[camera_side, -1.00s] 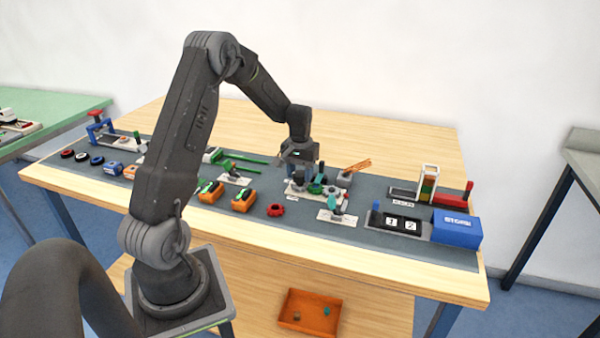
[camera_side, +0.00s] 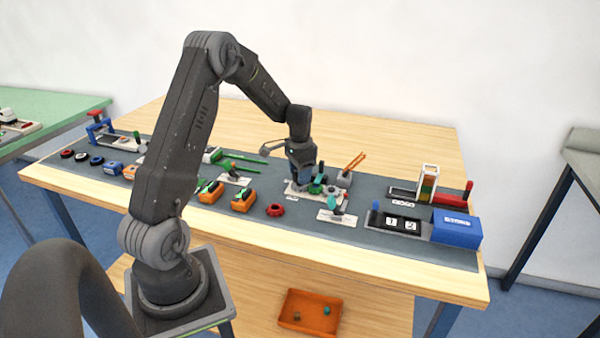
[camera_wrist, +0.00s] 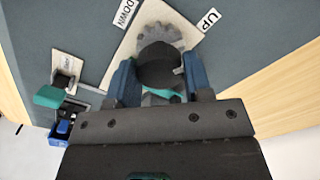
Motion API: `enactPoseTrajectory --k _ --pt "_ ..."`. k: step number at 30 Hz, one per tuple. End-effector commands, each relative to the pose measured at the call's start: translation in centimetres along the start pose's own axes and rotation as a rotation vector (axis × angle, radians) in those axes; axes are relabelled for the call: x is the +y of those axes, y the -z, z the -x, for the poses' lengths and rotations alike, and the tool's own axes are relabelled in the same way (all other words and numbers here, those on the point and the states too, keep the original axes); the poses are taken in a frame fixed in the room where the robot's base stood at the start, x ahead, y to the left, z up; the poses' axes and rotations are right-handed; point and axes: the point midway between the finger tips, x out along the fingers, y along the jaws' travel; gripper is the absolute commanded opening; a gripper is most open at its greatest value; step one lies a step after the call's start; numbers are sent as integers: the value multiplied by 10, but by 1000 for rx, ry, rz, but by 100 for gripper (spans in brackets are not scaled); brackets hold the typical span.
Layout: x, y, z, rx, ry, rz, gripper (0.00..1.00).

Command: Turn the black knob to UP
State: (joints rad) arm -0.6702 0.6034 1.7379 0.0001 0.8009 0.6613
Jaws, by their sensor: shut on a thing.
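In the wrist view the black knob (camera_wrist: 158,70) is round with a grey toothed rim and sits on a pale plate (camera_wrist: 123,68). An "UP" label (camera_wrist: 210,19) lies at the plate's upper right, and a "DOWN" label (camera_wrist: 125,11) at its upper left. My gripper (camera_wrist: 160,84) is shut on the knob, with a blue finger on each side of it. In the side view my gripper (camera_side: 303,180) points down at the plate, and the knob is hidden behind its fingers. A teal-green part shows just under the knob in the wrist view.
A green-handled lever (camera_side: 337,209) on a white plate stands close in front. An orange-topped switch (camera_side: 355,162) stands just to the right. A red knob (camera_side: 275,210) lies at left front. A blue counter box (camera_side: 456,229) is at the mat's right end.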

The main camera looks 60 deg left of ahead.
Motion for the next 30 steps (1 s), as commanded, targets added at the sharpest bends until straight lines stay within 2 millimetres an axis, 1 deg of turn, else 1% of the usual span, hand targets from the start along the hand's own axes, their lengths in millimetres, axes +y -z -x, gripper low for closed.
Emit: enactPoseTrajectory --k 16,17,18,24,30 --pt "0 1 2 3 2 -27 23" --pt "0 1 2 3 3 -27 48" --pt "0 1 2 3 2 -27 52" --pt "0 0 1 2 1 -25 71" --pt "0 0 0 1 1 -24 72"
